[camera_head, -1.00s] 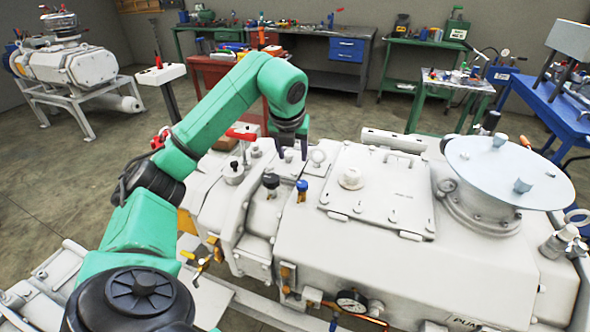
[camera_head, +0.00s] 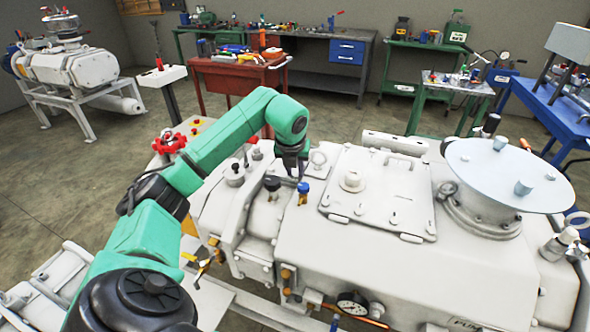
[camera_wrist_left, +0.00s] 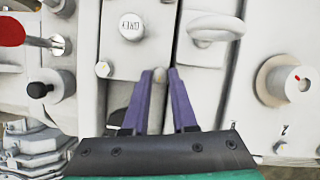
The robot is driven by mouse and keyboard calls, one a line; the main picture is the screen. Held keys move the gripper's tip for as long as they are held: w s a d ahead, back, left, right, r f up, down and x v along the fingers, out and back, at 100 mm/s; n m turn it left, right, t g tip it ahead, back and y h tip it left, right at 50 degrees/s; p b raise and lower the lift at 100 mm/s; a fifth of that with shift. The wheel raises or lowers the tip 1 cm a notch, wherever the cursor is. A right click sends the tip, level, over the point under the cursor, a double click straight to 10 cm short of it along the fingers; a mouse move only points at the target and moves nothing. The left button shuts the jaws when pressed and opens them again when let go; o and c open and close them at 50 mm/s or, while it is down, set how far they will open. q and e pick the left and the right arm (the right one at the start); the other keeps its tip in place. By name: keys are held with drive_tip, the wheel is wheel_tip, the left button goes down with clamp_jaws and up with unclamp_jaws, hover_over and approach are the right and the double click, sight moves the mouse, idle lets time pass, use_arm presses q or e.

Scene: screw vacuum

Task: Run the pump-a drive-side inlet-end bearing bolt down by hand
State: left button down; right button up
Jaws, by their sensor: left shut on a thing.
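My left gripper (camera_head: 293,176) is on top of the white pump (camera_head: 290,250), beside a lifting eye (camera_head: 318,160). In the left wrist view, the purple fingers of my left gripper (camera_wrist_left: 160,73) close in on a small grey rounded bolt head (camera_wrist_left: 160,76) between their tips. The fingers partly hide what lies below it, so the bolt's depth cannot be told. I cannot read a label confirming which bearing bolt it is. My right gripper is not in view.
The lifting eye (camera_wrist_left: 215,28) and a round plug (camera_wrist_left: 131,27) stand close to the fingertips. A blue-capped fitting (camera_head: 303,188) and a black knob (camera_head: 272,184) are near the gripper. A wide round disc (camera_head: 508,172) stands on the pump at right.

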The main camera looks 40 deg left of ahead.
use_arm(q)
drive_tip(key=shift+m, duration=0.4)
drive_tip(key=shift+a, duration=0.1)
drive_tip(key=m+h, duration=0.1)
drive_tip(key=m, duration=0.1)
drive_tip(key=shift+a+m+t, duration=0.1)
drive_tip(key=shift+m+t, duration=0.2)
drive_tip(key=m, duration=0.1)
drive_tip(key=m+h, duration=0.1)
drive_tip(key=m, duration=0.1)
drive_tip(key=shift+a+r+m+h, duration=0.15)
drive_tip(key=shift+m+h, duration=0.15)
drive_tip(key=m+h+p, duration=0.1)
drive_tip(key=m, duration=0.1)
drive_tip(key=shift+r+m, duration=0.1)
drive_tip(key=shift+m, duration=0.2)
drive_tip(key=m+p, duration=0.1)
drive_tip(key=m+h+p, duration=0.1)
drive_tip(key=m, duration=0.1)
drive_tip(key=shift+w+a+m, duration=0.1)
drive_tip(key=shift+a+m, duration=0.1)
drive_tip(key=shift+m, duration=0.1)
drive_tip(key=shift+w+a+m+g+h+p, duration=0.1)
drive_tip(key=shift+m+g+h+p, duration=0.3)
drive_tip(key=shift+m, duration=0.55)
drive_tip(key=shift+m+g+h+p, duration=0.3)
drive_tip(key=shift+m+g+p, duration=0.15)
drive_tip(key=shift+m, duration=0.5)
